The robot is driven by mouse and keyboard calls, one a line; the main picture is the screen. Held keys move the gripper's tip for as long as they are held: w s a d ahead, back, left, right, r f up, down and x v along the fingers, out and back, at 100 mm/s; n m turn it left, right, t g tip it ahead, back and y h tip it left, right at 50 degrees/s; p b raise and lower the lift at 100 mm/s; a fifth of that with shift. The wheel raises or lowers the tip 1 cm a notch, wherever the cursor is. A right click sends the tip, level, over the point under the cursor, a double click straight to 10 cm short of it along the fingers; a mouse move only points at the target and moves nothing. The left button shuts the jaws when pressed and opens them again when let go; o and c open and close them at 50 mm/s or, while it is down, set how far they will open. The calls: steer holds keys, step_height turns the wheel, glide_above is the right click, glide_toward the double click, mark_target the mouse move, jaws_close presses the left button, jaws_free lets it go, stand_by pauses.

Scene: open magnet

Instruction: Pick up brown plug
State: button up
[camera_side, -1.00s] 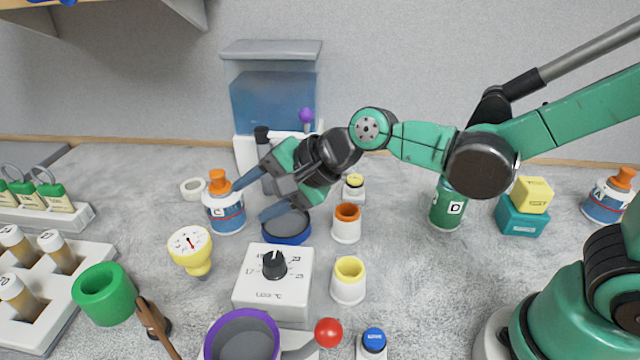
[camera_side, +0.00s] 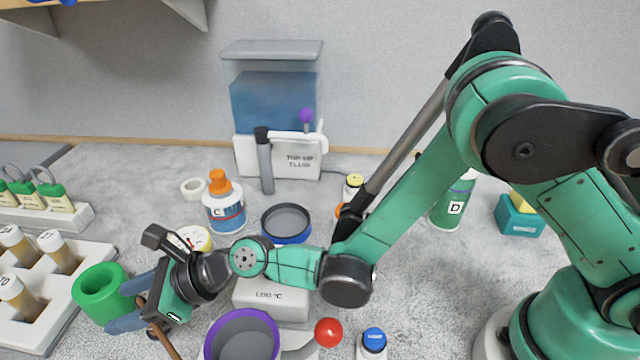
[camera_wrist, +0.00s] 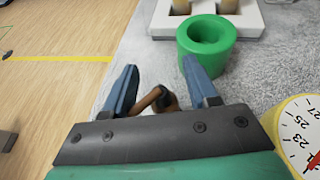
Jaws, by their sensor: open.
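The brown plug (camera_side: 166,344) is at the front left of the bench, partly covered by my gripper in the side view. In the wrist view the brown plug (camera_wrist: 146,100), with a dark part at its end, shows between my two fingers. My gripper (camera_side: 118,306) is open, its blue fingers pointing left toward the green ring. In the wrist view my gripper (camera_wrist: 160,68) has its fingers apart, one on each side of the plug. I cannot tell whether either finger touches it.
A green ring (camera_side: 88,284) stands just beyond the fingertips. A white rack (camera_side: 62,325) with vials is to its left. The wrist view shows a gauge (camera_wrist: 300,125) at lower right.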

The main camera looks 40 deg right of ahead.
steer(key=shift+w+a+f, duration=0.1)
steer(key=shift+w+a, duration=0.05)
steer(key=shift+a, duration=0.1)
steer(key=shift+c, duration=0.2)
jaws_close()
